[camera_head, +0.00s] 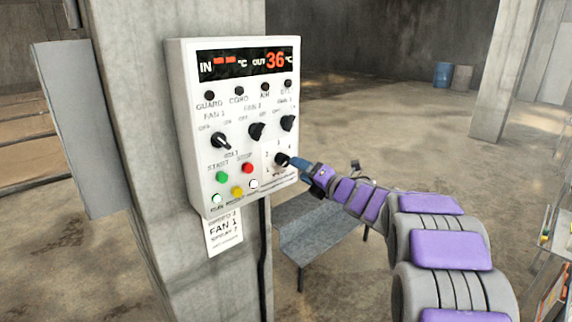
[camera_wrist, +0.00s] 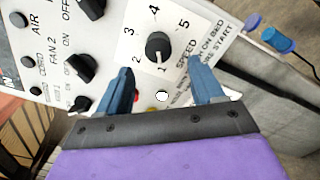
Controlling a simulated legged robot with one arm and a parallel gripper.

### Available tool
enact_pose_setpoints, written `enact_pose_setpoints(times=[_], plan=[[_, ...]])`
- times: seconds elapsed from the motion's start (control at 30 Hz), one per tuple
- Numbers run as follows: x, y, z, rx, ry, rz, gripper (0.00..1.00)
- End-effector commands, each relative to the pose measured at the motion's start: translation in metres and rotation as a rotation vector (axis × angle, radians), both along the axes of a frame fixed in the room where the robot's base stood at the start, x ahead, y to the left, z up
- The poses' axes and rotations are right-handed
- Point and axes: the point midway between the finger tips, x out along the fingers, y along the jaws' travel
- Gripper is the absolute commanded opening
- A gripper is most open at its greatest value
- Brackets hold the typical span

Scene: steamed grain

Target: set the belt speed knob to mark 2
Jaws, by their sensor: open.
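The belt speed knob (camera_wrist: 158,46) is a black round knob on a white dial plate marked 2, 3, 4 and 5 in the wrist view. In the wrist view the knob appears just beyond the gap between the fingertips. I see no contact.
Three fan knobs (camera_head: 256,130) sit above on the panel. Green, red, yellow and white buttons are at its lower left, including the red stop button (camera_head: 247,168). A grey bench (camera_head: 325,235) stands below, behind my arm. The panel hangs on a concrete pillar (camera_head: 135,130).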

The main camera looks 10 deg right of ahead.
Motion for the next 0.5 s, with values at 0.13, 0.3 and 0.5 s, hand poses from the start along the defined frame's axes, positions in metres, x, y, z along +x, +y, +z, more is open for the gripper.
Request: enact_pose_setpoints(times=[0.13,0.3,0.5], plan=[[0.024,0.018,-0.001,0.0,0.001,0.003,0.67],[0.045,0.032,0.0,0.001,0.0,0.003,0.67],[0.059,0.041,0.0,0.0,0.0,0.0,0.67]])
